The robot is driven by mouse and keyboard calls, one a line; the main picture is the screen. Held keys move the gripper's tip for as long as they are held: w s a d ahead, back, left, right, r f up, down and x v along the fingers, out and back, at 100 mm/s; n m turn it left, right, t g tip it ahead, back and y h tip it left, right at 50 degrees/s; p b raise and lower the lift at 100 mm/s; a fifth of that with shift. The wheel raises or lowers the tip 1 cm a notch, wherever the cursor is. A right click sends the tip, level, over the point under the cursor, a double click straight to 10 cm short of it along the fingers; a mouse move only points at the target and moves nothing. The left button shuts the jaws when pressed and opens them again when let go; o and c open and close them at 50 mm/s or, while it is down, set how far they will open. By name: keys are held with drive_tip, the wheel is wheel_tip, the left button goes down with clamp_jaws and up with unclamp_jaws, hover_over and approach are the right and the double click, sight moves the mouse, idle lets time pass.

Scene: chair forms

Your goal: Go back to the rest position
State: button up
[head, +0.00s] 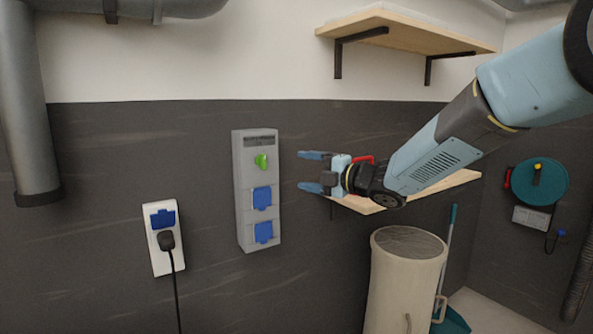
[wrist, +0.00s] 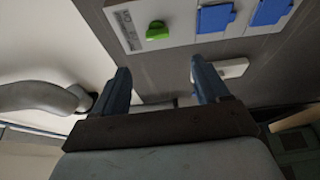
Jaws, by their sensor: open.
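My gripper (head: 304,171) is open and empty, with its two blue fingers pointing left. In the head view it is in front of the wall, just right of a grey panel (head: 243,215). The panel has a green knob (head: 261,161) and two blue-covered sockets (head: 262,198). In the wrist view both fingers of my gripper (wrist: 162,80) stand apart with nothing between them. The green knob (wrist: 157,30) shows beyond them near the top, apart from the fingers. My arm reaches in from the upper right.
A wooden shelf (head: 465,182) lies behind and below my wrist, and another shelf (head: 405,32) is above. A beige bin (head: 388,290) stands below the arm. A white socket (head: 157,252) with a black plug is at left. A teal reel (head: 540,182) hangs at right.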

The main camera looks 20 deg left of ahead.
drive_tip(key=shift+s+d, duration=0.1)
drive_tip(key=shift+d, duration=0.2)
drive_tip(key=s+d+r+m+t+h, duration=0.1)
drive_tip(key=d+m+t+h, duration=0.3)
drive_tip(key=d+m+h, duration=0.85)
drive_tip(key=s+d+r+m+t+h, duration=0.15)
drive_tip(key=d+m+t, duration=0.45)
drive_tip(key=d, duration=1.4)
drive_tip(key=s+d+f+m+g+h, duration=0.1)
drive_tip(key=s+d+f+m+g, duration=0.2)
drive_tip(key=s, duration=0.5)
drive_tip(key=s+d+f+m+g+h, duration=0.1)
drive_tip(key=s+d+f+m+g, duration=0.2)
drive_tip(key=s+d+m, duration=0.2)
drive_tip(key=s+d+f+m+g+h, duration=0.1)
drive_tip(key=s+d+f+m+g, duration=0.2)
drive_tip(key=s+m, duration=0.3)
drive_tip(key=s+d+f, duration=0.1)
drive_tip(key=s, duration=0.4)
drive_tip(key=shift+s, duration=0.3)
